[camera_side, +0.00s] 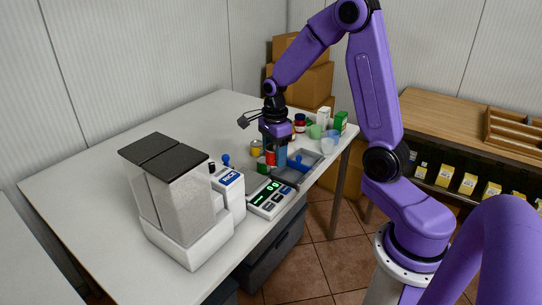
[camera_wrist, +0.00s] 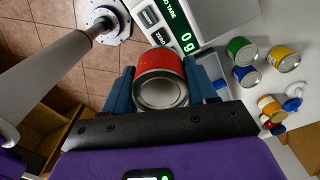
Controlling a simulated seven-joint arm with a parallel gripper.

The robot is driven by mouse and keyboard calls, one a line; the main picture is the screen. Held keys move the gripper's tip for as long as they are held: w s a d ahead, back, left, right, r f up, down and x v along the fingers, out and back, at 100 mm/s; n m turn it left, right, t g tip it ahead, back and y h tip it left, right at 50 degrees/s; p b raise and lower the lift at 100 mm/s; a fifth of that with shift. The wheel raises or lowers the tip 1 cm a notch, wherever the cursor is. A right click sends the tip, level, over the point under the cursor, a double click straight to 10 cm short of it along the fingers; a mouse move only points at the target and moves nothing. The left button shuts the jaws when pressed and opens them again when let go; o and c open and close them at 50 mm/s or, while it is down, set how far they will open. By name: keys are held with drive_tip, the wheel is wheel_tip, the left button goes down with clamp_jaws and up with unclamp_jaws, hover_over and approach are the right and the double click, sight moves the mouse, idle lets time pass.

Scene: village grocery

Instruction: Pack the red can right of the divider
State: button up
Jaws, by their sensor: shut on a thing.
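The red can (camera_side: 270,158) is held between the blue fingers of my gripper (camera_side: 276,160). The wrist view shows the red can (camera_wrist: 160,65) upright, with its open-looking metal end toward the camera and a finger on each side. A grey tray (camera_side: 318,160) with a blue divider (camera_side: 296,166) lies just right of the can in the side view. I cannot tell the can's exact height above the table or tray. In the wrist view the can and my gripper hide most of the tray.
A scale (camera_side: 268,199) stands in front of the tray, with a rice dispenser (camera_side: 180,195) to its left. A green can (camera_wrist: 241,50), a blue can (camera_wrist: 247,77) and a yellow can (camera_wrist: 284,59) stand close to my gripper. Jars and cups (camera_side: 315,131) stand behind the tray. The table's left is clear.

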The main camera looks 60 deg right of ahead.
drive_tip(key=w+d+f+n, duration=0.1)
drive_tip(key=w+d+f, duration=0.1)
drive_tip(key=d, duration=0.4)
drive_tip(key=w+d+f+n, duration=0.1)
drive_tip(key=w+d+f, duration=0.1)
drive_tip(key=d, duration=0.5)
drive_tip(key=n, duration=0.2)
approach(305, 163)
drive_tip(key=shift+s+f, duration=0.1)
drive_tip(key=shift+f, duration=2.75)
drive_tip(key=shift+f, duration=0.45)
drive_tip(key=o, duration=1.4)
drive_tip(key=shift+o, duration=0.2)
drive_tip(key=shift+r, duration=4)
drive_tip(key=shift+a, duration=0.1)
